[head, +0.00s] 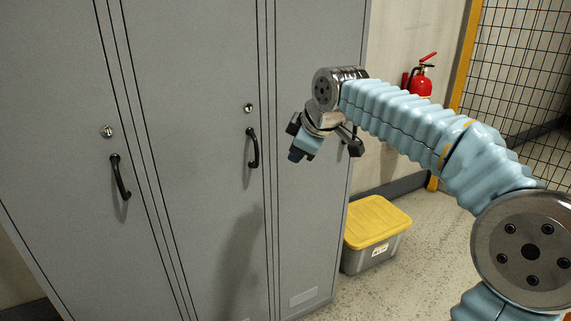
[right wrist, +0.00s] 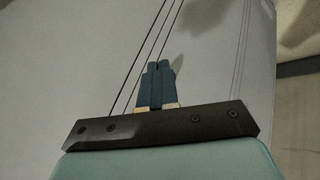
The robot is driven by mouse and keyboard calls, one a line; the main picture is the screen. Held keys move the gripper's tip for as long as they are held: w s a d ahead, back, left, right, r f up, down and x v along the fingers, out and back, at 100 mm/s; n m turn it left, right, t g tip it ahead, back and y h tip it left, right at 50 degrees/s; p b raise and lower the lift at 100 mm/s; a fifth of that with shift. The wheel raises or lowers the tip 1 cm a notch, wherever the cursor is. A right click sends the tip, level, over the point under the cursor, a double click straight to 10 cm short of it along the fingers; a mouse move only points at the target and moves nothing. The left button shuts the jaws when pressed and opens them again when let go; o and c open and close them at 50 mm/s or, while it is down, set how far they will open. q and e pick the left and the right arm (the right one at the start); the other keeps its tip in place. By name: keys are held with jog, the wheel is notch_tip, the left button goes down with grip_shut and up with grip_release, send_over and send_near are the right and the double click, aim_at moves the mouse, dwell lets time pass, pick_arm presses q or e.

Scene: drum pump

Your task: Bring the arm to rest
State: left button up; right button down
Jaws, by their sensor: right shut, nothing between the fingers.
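My right arm reaches in from the right of the head view, in a pale blue ribbed cover. My right gripper (head: 296,155) is in front of the grey lockers (head: 205,120), near the black handle of the middle door. In the right wrist view the two dark blue fingers of the gripper (right wrist: 157,66) are together with nothing between them, against the grey locker front. I cannot tell whether the fingertips touch the locker. My left gripper is not in view.
A black handle (head: 253,148) and another black handle (head: 120,178) stick out from the shut locker doors. A grey bin with a yellow lid (head: 376,220) stands on the floor beside the lockers. A red fire extinguisher (head: 421,80) hangs behind my arm, near a mesh fence (head: 525,70).

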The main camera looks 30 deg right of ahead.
jog(key=w+a+f+m+g+y, duration=0.1)
jog(key=a+f, duration=0.3)
jog(key=f, duration=0.6)
jog(key=w+a+f+m+g+y, duration=0.15)
jog(key=a+f, duration=0.25)
jog(key=f, duration=0.6)
jog(key=w+a+f+m+g, duration=0.15)
jog(key=a+f, duration=0.25)
jog(key=f, duration=0.6)
jog(key=s+a+f+m, duration=0.1)
jog(key=s+a+f, duration=0.15)
jog(key=f, duration=0.35)
jog(key=s+a+f+m+g+y, duration=0.1)
jog(key=s+a+f, duration=0.1)
jog(key=s+f, duration=0.3)
jog(key=s+a+f+m, duration=0.1)
jog(key=s+a+f, duration=0.2)
jog(key=f, duration=0.4)
jog(key=s+a+f+m+g, duration=0.1)
jog(key=s+f, duration=0.3)
jog(key=s, duration=0.3)
jog(key=s+a+f+m, duration=0.2)
jog(key=s+f, duration=0.1)
jog(key=s, duration=0.4)
jog(key=shift+a+f+m+g+y, duration=0.3)
jog(key=shift+f+g+y, duration=0.05)
jog(key=shift+f+g, duration=0.05)
